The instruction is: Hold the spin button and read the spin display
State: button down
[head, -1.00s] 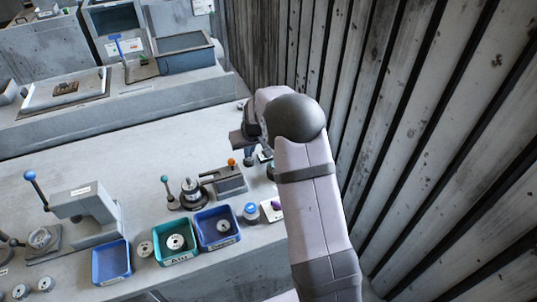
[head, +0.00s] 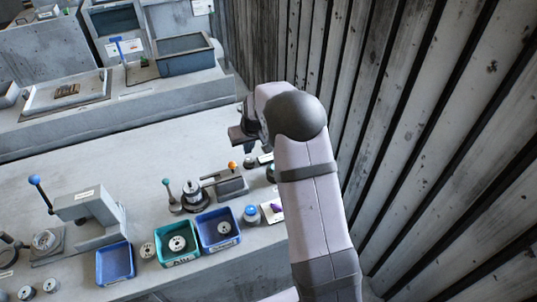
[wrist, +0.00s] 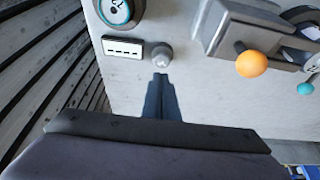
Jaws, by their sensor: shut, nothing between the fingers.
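The spin display (wrist: 122,48) is a small white-framed panel showing a row of dashes in the wrist view. A round grey knob-like button (wrist: 162,55), apparently the spin button, is just to its right. My gripper (wrist: 161,78) is shut and empty, its fingertips pointing at the button and appearing just short of it in the picture. I cannot tell whether they touch it. In the head view my arm and wrist hide most of this area, and the display cannot be read there.
A round gauge with a teal rim (wrist: 116,10) is beyond the display. A lever with an orange knob (wrist: 251,64) is right of the button. Blue bin (head: 218,243) and teal bin (head: 160,256) stand at the bench front. A slatted wall (head: 440,130) is close on the right.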

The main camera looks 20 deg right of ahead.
jog(key=shift+r+p, duration=1.15)
jog(key=shift+r, duration=0.85)
jog(key=s+a+r+g, duration=0.1)
jog(key=s+a+g, duration=0.15)
jog(key=s, duration=1.55)
jog(key=s+a+r+g, duration=0.15)
jog(key=s+a, duration=0.25)
jog(key=s, duration=1.3)
notch_tip(320, 180, down, 15)
jog(key=b, duration=1.4)
jog(key=shift+d+f+g+b, duration=0.15)
jog(key=shift+d+g+b, duration=0.15)
jog(key=shift+b, duration=0.1)
